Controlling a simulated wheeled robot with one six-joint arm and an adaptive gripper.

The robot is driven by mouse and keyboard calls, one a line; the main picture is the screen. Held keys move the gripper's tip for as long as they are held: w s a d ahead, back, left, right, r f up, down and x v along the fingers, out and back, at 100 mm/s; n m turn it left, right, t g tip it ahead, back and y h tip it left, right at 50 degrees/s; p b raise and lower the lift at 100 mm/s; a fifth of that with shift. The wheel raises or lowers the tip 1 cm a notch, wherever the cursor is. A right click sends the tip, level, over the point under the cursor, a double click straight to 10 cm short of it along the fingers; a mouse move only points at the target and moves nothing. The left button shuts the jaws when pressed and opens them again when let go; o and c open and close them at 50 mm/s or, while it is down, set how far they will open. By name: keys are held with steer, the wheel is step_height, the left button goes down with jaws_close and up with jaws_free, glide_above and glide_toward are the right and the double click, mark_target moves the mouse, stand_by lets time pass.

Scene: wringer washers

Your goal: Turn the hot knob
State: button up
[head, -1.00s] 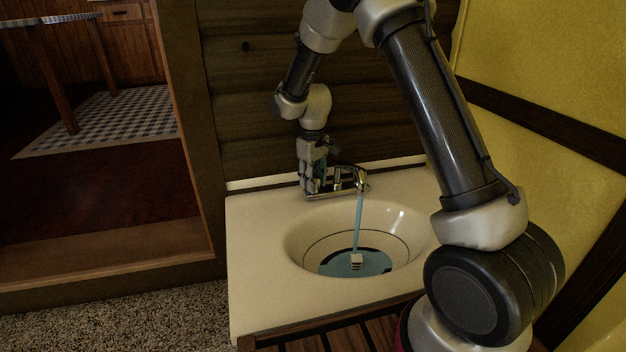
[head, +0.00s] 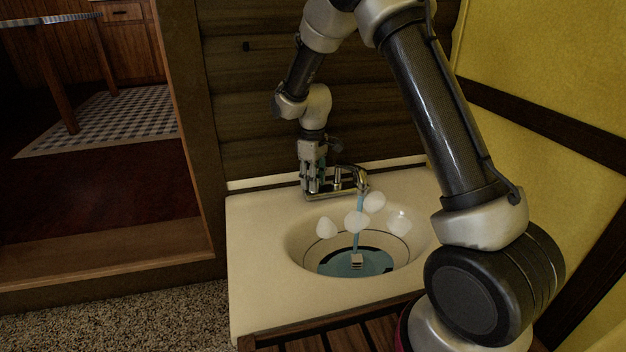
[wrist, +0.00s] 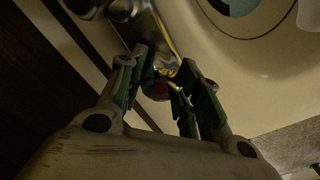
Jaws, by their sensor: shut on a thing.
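The hot knob (wrist: 161,90), with a red mark, sits between my gripper's two fingers in the wrist view. My gripper (wrist: 163,70) is shut on it. In the head view my gripper (head: 311,183) points down at the left end of the chrome faucet (head: 352,171) and hides the knob there. A blue stream of water (head: 359,206) falls from the spout into the sink basin (head: 300,240). Several white puffs (head: 327,227) hang over the basin. Blue water lies in the bottom of the basin.
The cream counter (head: 255,245) around the basin is clear. A dark plank wall (head: 265,110) stands close behind the faucet, and a yellow wall (head: 550,80) is at the right. A doorway with a wooden frame opens at the left.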

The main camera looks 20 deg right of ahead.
steer(key=o, duration=1)
steer(key=shift+o, duration=0.2)
step_height(320, 180, up, 11)
steer(key=shift+f, duration=0.1)
steer(key=shift+r, duration=0.65)
